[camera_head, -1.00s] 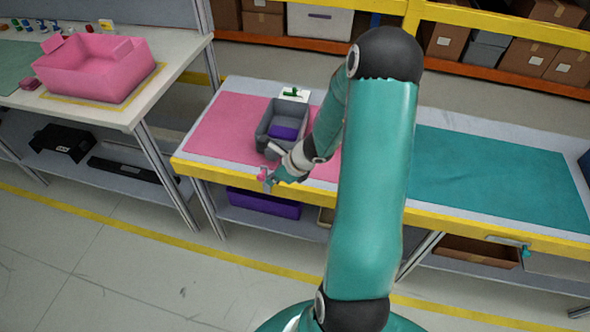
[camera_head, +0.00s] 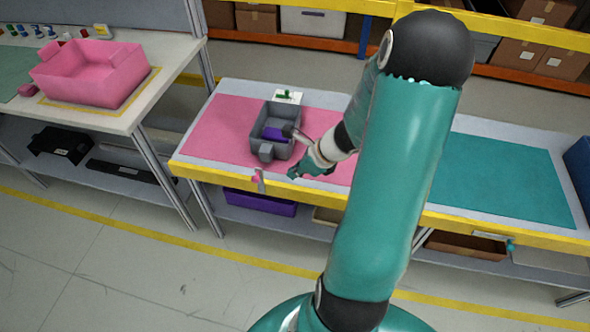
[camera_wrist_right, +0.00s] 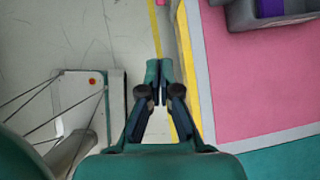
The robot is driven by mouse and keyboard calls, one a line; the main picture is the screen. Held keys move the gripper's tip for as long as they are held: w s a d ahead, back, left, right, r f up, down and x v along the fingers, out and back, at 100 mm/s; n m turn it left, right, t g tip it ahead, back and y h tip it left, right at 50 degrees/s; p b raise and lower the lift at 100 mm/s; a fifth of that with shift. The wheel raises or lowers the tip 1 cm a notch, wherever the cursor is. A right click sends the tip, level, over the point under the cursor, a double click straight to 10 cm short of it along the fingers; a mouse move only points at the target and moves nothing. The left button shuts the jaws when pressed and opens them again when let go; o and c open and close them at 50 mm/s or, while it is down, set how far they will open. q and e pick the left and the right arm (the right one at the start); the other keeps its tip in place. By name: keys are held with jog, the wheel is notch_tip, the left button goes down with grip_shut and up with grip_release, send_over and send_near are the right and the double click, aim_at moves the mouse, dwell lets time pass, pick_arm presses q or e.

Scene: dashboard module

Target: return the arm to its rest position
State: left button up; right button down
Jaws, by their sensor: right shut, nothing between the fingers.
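My right arm crosses the middle of the head view. Its teal gripper (camera_head: 294,173) is over the front edge of the workbench (camera_head: 206,178), to the right of and in front of the grey bin. In the right wrist view the gripper (camera_wrist_right: 159,68) has its fingertips together with nothing between them. Below the tips there is pale floor and the bench's yellow edge. My left gripper is in neither view.
A grey bin (camera_head: 258,131) with a purple item (camera_head: 274,134) inside stands on the pink mat (camera_head: 215,137). A small grey-and-pink piece (camera_head: 258,180) is at the bench's front edge. The teal mat (camera_head: 505,180) on the right is bare. A pink crate (camera_head: 85,80) stands on the left table.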

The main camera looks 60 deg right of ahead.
jog(key=w+a+f+n+g+y, duration=0.1)
jog(key=w+a+f+n+y, duration=0.25)
jog(key=a, duration=0.65)
jog(key=w+a+f+n+g+y, duration=0.2)
jog(key=w+a+f+n+y, duration=0.15)
jog(key=a, duration=0.65)
jog(key=s+a+f+n+g+h, duration=0.1)
jog(key=s+a+f+n+g, duration=0.25)
jog(key=a+n, duration=0.3)
jog(key=s+a+f+n+g+h, duration=0.1)
jog(key=s+a+f+n+g, duration=0.1)
jog(key=s+a+f+n, duration=0.35)
jog(key=w+a+f+n+t, duration=0.1)
jog(key=w+n, duration=0.1)
jog(key=n, duration=0.5)
jog(key=w+a+f+n+t+h, duration=0.1)
jog(key=w+a+n, duration=0.1)
jog(key=n, duration=0.5)
jog(key=shift+w+f, duration=0.2)
jog(key=shift+w, duration=0.35)
jog(key=shift+t, duration=0.25)
